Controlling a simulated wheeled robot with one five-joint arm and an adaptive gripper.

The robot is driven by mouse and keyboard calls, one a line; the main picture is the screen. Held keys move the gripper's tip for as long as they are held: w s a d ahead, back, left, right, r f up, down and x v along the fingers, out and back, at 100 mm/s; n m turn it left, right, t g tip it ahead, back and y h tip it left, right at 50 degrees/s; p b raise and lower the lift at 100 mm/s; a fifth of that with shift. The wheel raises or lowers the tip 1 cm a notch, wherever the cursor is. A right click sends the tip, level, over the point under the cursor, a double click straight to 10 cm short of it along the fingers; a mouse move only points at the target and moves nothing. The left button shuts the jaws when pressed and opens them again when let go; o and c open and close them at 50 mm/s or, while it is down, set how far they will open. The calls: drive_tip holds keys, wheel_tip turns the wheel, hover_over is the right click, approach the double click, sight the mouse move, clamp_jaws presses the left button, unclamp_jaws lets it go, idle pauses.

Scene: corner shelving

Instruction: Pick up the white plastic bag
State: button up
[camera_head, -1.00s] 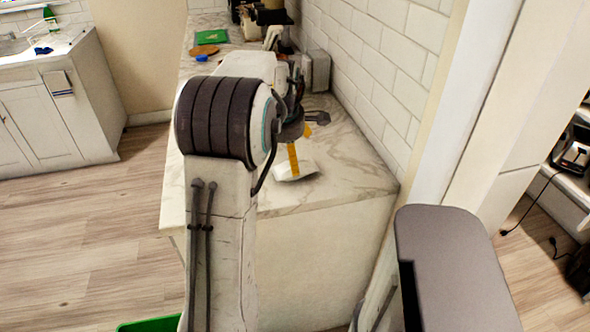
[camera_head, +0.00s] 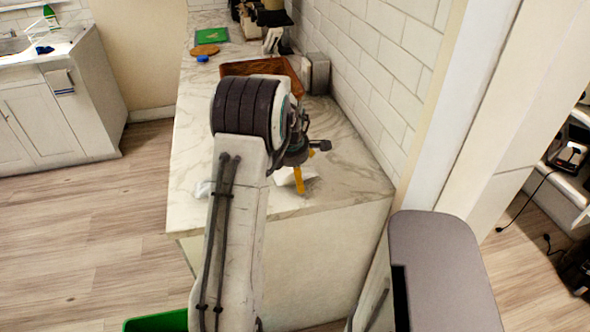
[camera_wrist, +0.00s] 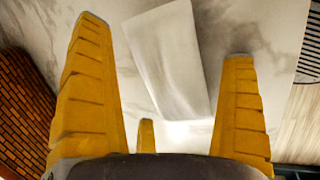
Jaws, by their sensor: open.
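The white plastic bag appears to be the pale, flat, roughly rectangular thing (camera_wrist: 165,62) on the marble counter in the wrist view. It shows between and beyond my yellow fingers, with no clear contact. My gripper (camera_wrist: 164,40) is open, its fingers spread wide with nothing held. In the head view my gripper (camera_head: 299,180) is low over the counter's near end, beside a partly hidden white thing (camera_head: 284,178), likely the same bag.
A grey box (camera_head: 316,73) stands by the tiled wall on the right. A green item (camera_head: 211,36) and a blue one (camera_head: 202,59) lie farther back. The counter's front edge is close.

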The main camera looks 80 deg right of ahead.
drive_tip(key=c, duration=1)
